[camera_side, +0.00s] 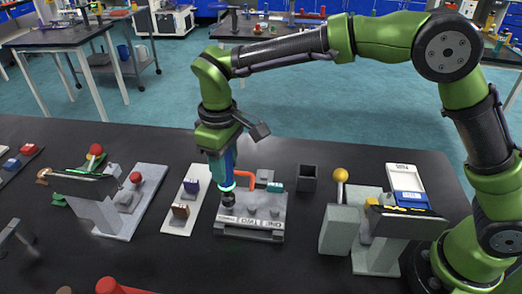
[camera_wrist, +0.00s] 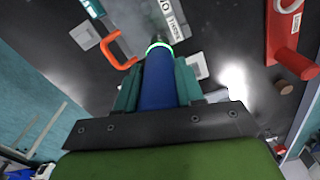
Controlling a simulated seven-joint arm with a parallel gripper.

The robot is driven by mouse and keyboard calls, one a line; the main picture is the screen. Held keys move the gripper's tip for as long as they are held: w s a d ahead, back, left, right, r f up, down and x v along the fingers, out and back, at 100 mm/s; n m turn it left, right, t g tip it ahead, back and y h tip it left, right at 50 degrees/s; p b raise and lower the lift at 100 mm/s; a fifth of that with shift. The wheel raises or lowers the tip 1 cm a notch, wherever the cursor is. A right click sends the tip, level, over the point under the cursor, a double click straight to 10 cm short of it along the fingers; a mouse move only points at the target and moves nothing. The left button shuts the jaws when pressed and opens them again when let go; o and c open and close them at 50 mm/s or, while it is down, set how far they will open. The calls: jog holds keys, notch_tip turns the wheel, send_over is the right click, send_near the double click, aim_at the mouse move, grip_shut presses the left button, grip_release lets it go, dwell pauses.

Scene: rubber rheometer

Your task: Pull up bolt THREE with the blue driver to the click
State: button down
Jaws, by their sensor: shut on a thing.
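My gripper (camera_side: 222,172) is shut on the blue driver (camera_wrist: 160,82). Its teal fingers sit on both sides of the driver's body in the wrist view. The driver points down, and a ring (camera_wrist: 159,46) near its lower end glows green-cyan. Its dark tip (camera_side: 228,200) is at the left end of the grey bolt block (camera_side: 262,228). Labels on the block's front read ONE and TWO, with a third label at the left too small to read surely in the side view. The driver's end hides the bolt under it, so I cannot tell how they meet.
A white rack with small blocks (camera_side: 180,211) is at the left, and a dark open box (camera_side: 307,178) at the right. A grey stand with a yellow knob (camera_side: 340,175) is further right. Black bench shows in front.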

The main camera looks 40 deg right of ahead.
jog(key=shift+f, duration=1.05)
dwell(2.3)
jog(key=shift+r, duration=2.55)
